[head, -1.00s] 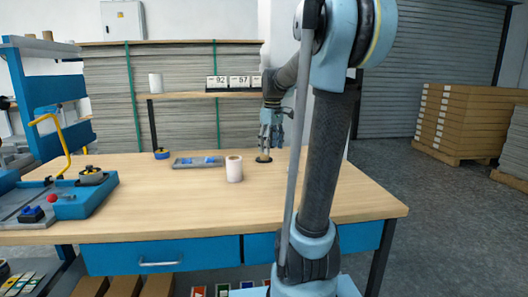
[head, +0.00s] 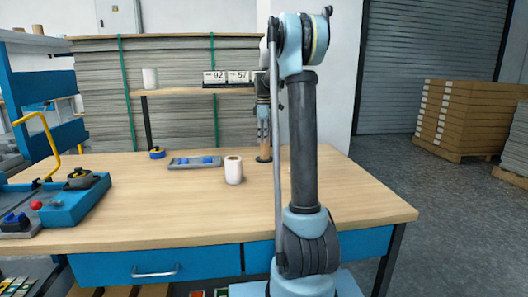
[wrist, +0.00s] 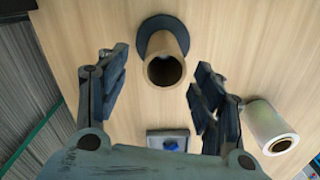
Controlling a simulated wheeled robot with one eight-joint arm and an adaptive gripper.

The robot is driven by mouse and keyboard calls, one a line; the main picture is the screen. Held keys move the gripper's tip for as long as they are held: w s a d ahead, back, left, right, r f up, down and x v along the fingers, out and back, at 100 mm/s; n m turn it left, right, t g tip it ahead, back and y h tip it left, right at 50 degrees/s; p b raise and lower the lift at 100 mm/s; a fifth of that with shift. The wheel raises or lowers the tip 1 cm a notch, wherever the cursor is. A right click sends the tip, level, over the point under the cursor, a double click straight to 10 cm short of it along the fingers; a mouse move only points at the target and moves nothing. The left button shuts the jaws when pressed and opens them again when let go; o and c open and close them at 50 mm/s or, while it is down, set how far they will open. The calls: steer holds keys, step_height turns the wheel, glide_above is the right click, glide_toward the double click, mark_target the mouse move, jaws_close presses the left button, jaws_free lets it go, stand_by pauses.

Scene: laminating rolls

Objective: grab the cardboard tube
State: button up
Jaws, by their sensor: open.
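The cardboard tube (wrist: 165,62) is a brown hollow cylinder on a round dark base (wrist: 150,27). In the wrist view its open end faces the camera, between and slightly beyond my fingertips. My gripper (wrist: 158,75) is open, with one finger on each side of the tube and visible gaps between. In the head view the tube (head: 264,153) stands at the back of the table, partly behind my arm. The gripper (head: 263,125) is above it there, small and partly hidden, so contact is unclear.
A white roll (head: 233,170) stands close by on the table; it also shows in the wrist view (wrist: 268,122). A grey tray (head: 178,163) with blue pieces lies left of it. A blue tape roll (head: 157,153) and a blue machine (head: 82,202) are farther left. The table front is clear.

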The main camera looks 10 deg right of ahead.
mark_target(264, 149)
steer(key=shift+s+d+f, duration=0.1)
steer(key=shift+f, duration=1.6)
steer(key=shift+s+d+f, duration=0.1)
steer(key=shift+f, duration=1.6)
steer(key=shift+c, duration=0.5)
steer(key=c, duration=0.9)
